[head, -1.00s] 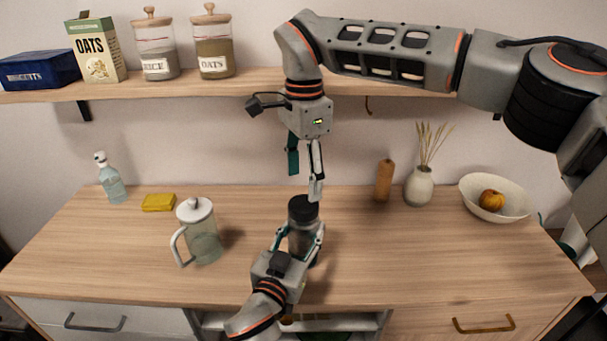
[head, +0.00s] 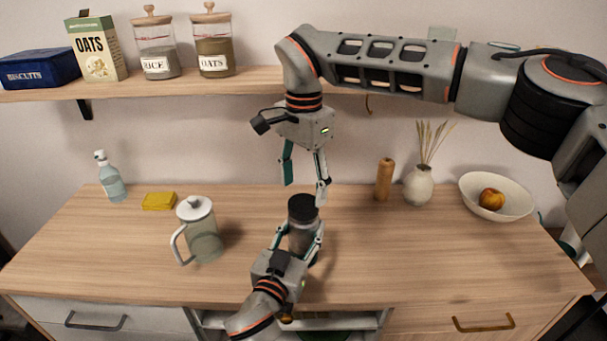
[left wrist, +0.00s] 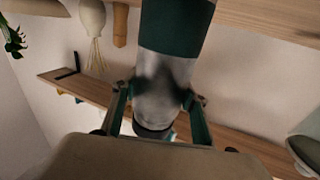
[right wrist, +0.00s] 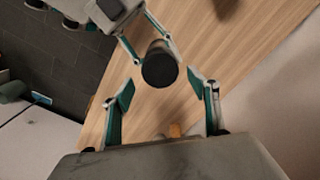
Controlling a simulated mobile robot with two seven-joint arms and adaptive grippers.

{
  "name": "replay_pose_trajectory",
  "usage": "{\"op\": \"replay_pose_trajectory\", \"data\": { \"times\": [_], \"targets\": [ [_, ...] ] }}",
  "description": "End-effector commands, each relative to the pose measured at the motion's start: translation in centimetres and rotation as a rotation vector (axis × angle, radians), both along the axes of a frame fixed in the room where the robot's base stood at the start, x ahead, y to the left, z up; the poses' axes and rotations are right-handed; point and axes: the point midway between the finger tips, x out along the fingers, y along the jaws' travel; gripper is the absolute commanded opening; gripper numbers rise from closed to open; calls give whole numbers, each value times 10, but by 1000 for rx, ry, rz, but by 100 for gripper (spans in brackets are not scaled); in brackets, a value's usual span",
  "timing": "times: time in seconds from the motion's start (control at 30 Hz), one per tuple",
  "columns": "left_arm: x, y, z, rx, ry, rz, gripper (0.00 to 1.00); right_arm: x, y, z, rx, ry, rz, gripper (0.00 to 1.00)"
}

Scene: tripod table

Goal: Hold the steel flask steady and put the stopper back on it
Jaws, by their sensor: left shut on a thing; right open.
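The steel flask (head: 301,238) stands upright near the middle front of the wooden table. In the left wrist view its steel body (left wrist: 165,75) has a dark green band. The black stopper (head: 302,207) sits on top of the flask; I cannot tell how firmly it is seated. My left gripper (head: 300,245) is shut on the flask's sides from the front. My right gripper (head: 305,190) is open and points down just above the stopper. In the right wrist view the round stopper top (right wrist: 160,70) appears between the spread fingers, apparently untouched.
A wooden mill (head: 384,180), vase (head: 418,187) and fruit bowl (head: 515,205) stand at the back right. A shelf (head: 190,88) runs above. The table's right front is clear.

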Motion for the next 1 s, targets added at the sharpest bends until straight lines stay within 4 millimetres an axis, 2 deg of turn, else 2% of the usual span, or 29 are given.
{"op": "replay_pose_trajectory", "data": {
  "times": [0.1,0.33,0.5,0.77,0.9,0.93,1.0],
  "targets": [
    [0,0,-2,3,2,1,0,-1,0,-20,1,4,1,60],
    [0,0,-2,3,2,1,0,0,0,-47,1,1,0,60],
    [0,0,-2,3,2,1,0,0,0,-54,2,1,-1,60],
    [0,0,-2,3,2,1,0,0,0,-55,1,0,-1,60],
    [0,0,-2,3,2,1,0,0,0,-55,1,0,-1,26],
    [0,0,-2,3,2,1,0,0,0,-55,1,0,-1,20],
    [0,0,-2,3,2,1,0,0,0,-55,1,0,-1,20]
  ]
}}
